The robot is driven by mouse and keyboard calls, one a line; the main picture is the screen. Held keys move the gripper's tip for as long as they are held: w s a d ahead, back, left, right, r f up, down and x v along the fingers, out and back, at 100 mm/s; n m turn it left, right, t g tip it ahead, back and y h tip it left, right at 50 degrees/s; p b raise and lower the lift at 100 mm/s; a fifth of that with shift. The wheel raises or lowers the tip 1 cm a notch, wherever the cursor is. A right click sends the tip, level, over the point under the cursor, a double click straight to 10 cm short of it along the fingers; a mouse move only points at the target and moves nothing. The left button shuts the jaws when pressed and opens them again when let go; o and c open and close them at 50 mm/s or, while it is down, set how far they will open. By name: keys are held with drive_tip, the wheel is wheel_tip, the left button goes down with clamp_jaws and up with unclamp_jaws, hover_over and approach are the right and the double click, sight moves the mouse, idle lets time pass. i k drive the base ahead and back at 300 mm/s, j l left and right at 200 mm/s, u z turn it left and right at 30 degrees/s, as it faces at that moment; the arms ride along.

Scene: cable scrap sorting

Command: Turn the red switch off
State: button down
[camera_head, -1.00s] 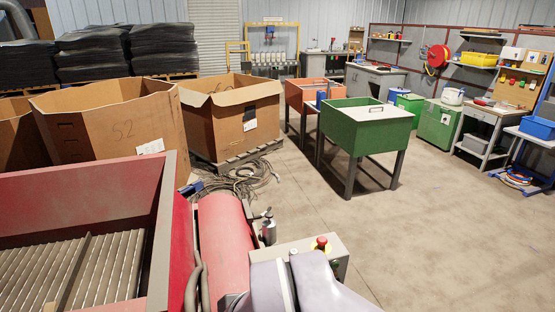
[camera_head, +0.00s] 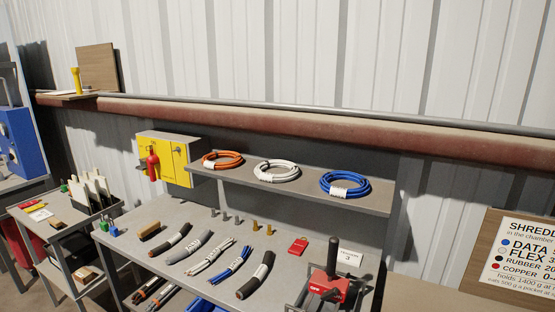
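A red handle-like part (camera_head: 153,164), probably the red switch, is on the front of a yellow-fronted box (camera_head: 178,163) on the wall behind the workbench. It stands roughly upright; its small details and any on or off marking are too small to read. My gripper is not in view, so its state and its distance from the box do not show.
Below the box is a grey workbench (camera_head: 205,215) with several cable pieces. A shelf (camera_head: 305,190) holds orange, white and blue cable coils. A red tool with a black lever (camera_head: 325,286) stands at the front right. A side table (camera_head: 48,236) is at left.

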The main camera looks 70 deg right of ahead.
sight(153, 160)
drive_tip(key=z, duration=1.4)
drive_tip(key=i+j+z, duration=0.45)
drive_tip(key=j, duration=0.15)
drive_tip(key=i+j+z, duration=0.15)
drive_tip(key=j+z, duration=0.35)
drive_tip(key=i+j+z, duration=0.1)
drive_tip(key=j+z, duration=0.35)
drive_tip(key=j, duration=0.4)
drive_tip(key=j+z, duration=0.5)
drive_tip(key=j, duration=0.3)
drive_tip(key=k+j+z, duration=0.15)
drive_tip(key=j+z, duration=0.3)
drive_tip(key=j, duration=0.3)
